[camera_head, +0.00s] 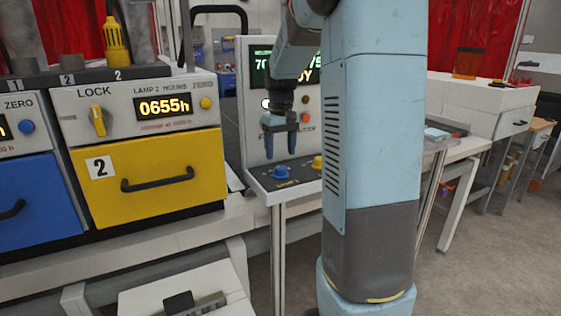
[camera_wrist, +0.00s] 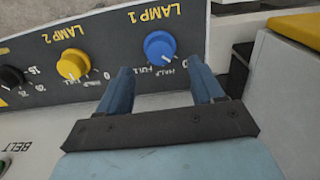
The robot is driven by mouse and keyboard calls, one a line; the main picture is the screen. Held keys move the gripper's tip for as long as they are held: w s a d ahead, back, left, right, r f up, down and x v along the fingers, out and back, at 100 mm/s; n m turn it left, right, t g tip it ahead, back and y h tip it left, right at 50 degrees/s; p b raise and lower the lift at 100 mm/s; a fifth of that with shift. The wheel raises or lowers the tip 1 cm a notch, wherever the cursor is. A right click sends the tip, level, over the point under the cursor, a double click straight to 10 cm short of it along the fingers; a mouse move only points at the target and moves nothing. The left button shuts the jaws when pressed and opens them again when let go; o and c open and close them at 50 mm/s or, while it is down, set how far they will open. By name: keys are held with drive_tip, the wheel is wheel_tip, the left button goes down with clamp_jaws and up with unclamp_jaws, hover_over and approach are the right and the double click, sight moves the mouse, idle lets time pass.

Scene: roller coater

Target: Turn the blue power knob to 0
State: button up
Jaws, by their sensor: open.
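The blue power knob (camera_wrist: 160,47) stands on the grey sloped panel, beside the upside-down label LAMP 1. It also shows in the head view as a small blue knob (camera_head: 282,171) at the front of the console. Marks reading HALF and FULL lie around its lower side in the wrist view. A white pointer line is on the knob, but I cannot tell its exact mark. My gripper (camera_wrist: 161,68) is open and empty, its two fingers apart with the knob beyond and between them. In the head view my gripper (camera_head: 281,150) hangs just above the knob, apparently clear of it.
A yellow LAMP 2 knob (camera_wrist: 73,64) and a black knob (camera_wrist: 11,77) stand on the same panel, left in the wrist view. The console's upright display (camera_head: 262,75) rises behind my gripper. A yellow drawer unit (camera_head: 150,165) stands close on the left.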

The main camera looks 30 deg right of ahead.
sight(280, 168)
wheel_tip(280, 168, up, 9)
drive_tip(key=shift+f, duration=0.2)
idle(0.6)
drive_tip(key=s+a+f+t, duration=0.1)
drive_tip(key=s+a, duration=0.3)
drive_tip(key=s, duration=0.4)
drive_tip(key=s+a+f+t, duration=0.1)
drive_tip(key=s+a, duration=0.3)
drive_tip(key=s, duration=0.5)
drive_tip(key=s+a+f+t, duration=0.1)
drive_tip(key=s+a+t, duration=0.2)
drive_tip(key=s+a, duration=0.2)
drive_tip(key=s, duration=0.3)
drive_tip(key=shift+s+f+t, duration=0.15)
drive_tip(key=shift+s+t, duration=0.15)
drive_tip(key=shift+s, duration=0.05)
idle(0.4)
